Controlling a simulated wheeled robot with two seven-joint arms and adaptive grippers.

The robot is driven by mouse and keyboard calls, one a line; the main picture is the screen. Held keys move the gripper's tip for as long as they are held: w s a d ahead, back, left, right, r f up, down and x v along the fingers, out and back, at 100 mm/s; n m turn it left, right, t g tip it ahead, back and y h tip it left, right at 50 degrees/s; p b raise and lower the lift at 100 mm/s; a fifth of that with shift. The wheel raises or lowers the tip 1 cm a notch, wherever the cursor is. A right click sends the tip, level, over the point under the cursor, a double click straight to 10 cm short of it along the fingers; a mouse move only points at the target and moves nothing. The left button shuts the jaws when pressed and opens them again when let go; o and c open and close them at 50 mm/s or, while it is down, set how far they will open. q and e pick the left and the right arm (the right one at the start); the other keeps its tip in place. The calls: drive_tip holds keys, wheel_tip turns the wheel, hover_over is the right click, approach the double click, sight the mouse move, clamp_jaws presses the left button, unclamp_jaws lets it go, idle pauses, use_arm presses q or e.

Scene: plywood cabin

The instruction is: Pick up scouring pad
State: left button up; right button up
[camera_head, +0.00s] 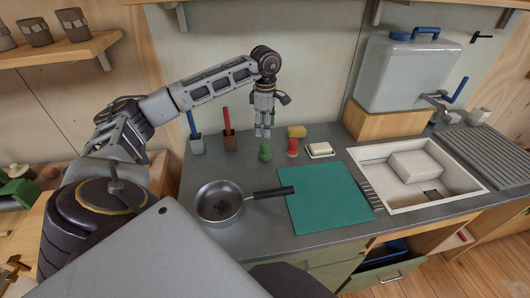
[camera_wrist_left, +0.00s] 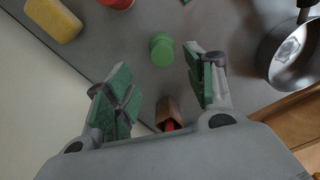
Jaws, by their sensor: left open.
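The scouring pad appears to be the yellow block (camera_head: 297,131) lying on the grey counter near the back wall. It also shows as a yellow block (camera_wrist_left: 52,18) at the top left of the left wrist view. My left gripper (camera_head: 263,134) hangs fingers-down over the back of the counter, to the left of the pad in the head view. In the left wrist view the gripper (camera_wrist_left: 160,88) has its green-padded fingers spread apart with nothing held between them. The pad lies outside the fingers, clear of them. My right gripper is not in view.
A green shaker (camera_head: 265,151) and a red shaker (camera_head: 292,147) stand close to the pad, with a white dish (camera_head: 320,150) on the right. A brown holder (camera_head: 229,141), a pan (camera_head: 219,203) and a teal mat (camera_head: 325,200) are nearby. The sink (camera_head: 447,183) is farther right.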

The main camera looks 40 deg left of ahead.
sight(265, 143)
use_arm(q)
drive_tip(key=shift+f, duration=2.2)
drive_tip(key=shift+f, duration=0.1)
